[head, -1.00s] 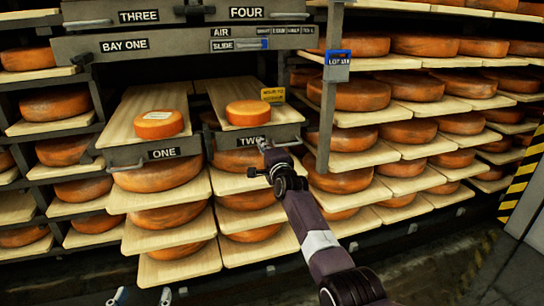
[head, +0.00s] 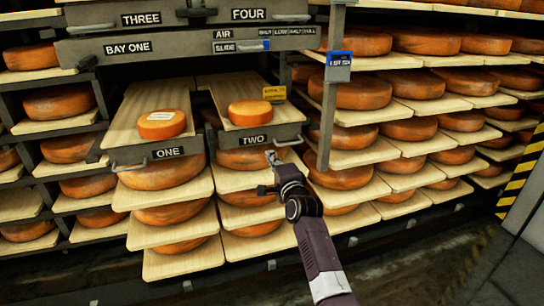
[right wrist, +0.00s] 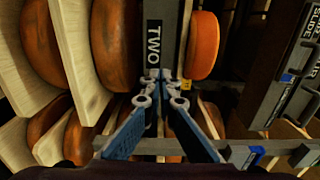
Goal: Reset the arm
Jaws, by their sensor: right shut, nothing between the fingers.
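My right gripper (head: 271,157) is shut and empty. In the head view its tips are in front of the shelves, just below the drawer front labelled TWO (head: 255,139). In the right wrist view the blue fingers of the right gripper (right wrist: 160,76) meet at their tips, in front of the TWO label (right wrist: 154,46).
A small orange cheese (head: 249,113) sits on board TWO, and a labelled one (head: 161,124) on board ONE. Racks of cheese wheels (head: 363,93) fill the back and right. Drawer handles (head: 289,142) jut forward. Dark floor (head: 420,250) lies clear at lower right.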

